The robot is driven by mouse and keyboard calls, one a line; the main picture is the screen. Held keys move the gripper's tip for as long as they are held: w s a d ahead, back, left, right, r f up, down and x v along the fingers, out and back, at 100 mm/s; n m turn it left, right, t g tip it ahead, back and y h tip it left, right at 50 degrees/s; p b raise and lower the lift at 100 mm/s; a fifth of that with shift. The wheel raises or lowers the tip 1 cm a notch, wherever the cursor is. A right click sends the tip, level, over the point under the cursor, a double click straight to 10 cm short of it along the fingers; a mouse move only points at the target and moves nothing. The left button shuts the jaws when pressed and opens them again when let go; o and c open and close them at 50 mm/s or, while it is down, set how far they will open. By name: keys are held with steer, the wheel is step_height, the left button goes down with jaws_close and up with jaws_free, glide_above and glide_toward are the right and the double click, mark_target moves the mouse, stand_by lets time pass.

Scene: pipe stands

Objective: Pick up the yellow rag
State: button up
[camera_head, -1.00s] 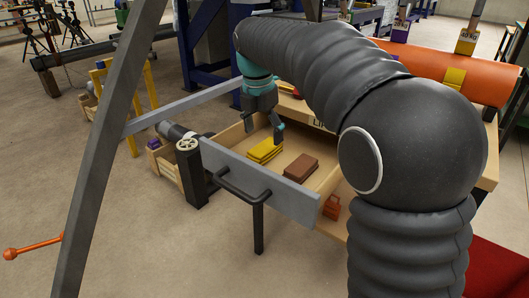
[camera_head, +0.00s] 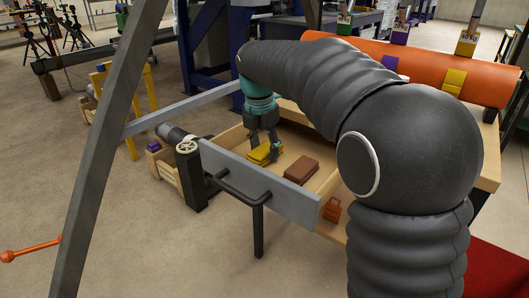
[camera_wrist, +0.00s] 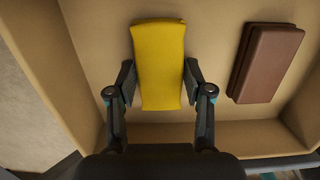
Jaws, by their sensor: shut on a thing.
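The yellow rag (camera_head: 260,153) is a folded flat stack in the open wooden drawer (camera_head: 228,135). In the wrist view the yellow rag (camera_wrist: 158,60) lies between my two fingers, its long side running away from my palm. My gripper (camera_head: 264,146) points down into the drawer. In the wrist view my gripper (camera_wrist: 159,82) has a finger pad against each long side of the rag. The rag appears to be still at the drawer floor. The fingers hide part of it in the head view.
A brown folded stack (camera_head: 300,170) lies in the drawer right of the rag, also in the wrist view (camera_wrist: 265,62). The drawer's grey front (camera_head: 290,196) and wooden walls surround both. A large orange pipe (camera_head: 430,72) lies behind.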

mark_target(264, 148)
step_height(264, 148, up, 10)
steer(key=p, duration=0.2)
stand_by(0.3)
